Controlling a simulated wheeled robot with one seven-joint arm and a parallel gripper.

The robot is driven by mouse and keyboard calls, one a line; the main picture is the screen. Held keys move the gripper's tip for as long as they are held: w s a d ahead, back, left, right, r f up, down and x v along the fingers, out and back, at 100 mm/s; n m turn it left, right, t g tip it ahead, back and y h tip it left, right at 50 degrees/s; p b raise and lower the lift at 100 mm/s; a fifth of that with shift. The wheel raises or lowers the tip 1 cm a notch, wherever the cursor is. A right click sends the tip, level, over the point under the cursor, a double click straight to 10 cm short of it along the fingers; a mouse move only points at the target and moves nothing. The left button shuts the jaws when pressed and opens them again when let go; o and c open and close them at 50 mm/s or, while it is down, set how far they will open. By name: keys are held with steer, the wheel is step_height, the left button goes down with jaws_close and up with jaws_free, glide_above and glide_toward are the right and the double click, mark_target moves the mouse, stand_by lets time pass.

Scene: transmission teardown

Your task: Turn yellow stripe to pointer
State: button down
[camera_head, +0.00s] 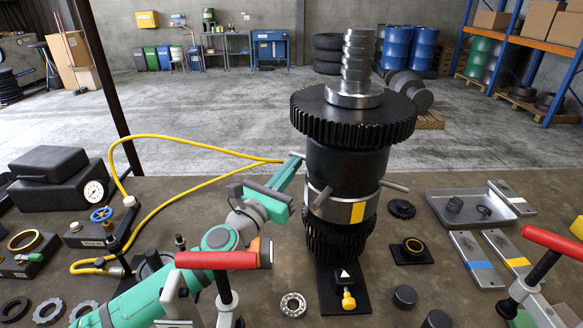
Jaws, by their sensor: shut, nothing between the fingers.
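A tall black gear stack (347,160) stands upright on the bench. A silver ring (328,208) around its lower part carries a yellow stripe (357,212) on its front, right of centre. Short grey rods stick out from the ring, one at left (322,197) and one at right (394,186). The pointer, a white triangle (344,273) on a black base, is below the stack, above a yellow knob (348,300). The stripe is right of the pointer, not above it. My gripper (297,156), on my teal arm, appears shut and empty, left of the stack; its fingertips are small.
Red-handled levers stand at front left (216,260) and front right (555,243). A yellow hose (165,205) loops at left by a gauge case (60,193). A metal tray (480,218), plates and loose rings lie at right.

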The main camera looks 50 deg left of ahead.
steer(key=shift+w, duration=0.1)
steer(key=shift+w+a, duration=0.7)
steer(key=shift+w, duration=0.35)
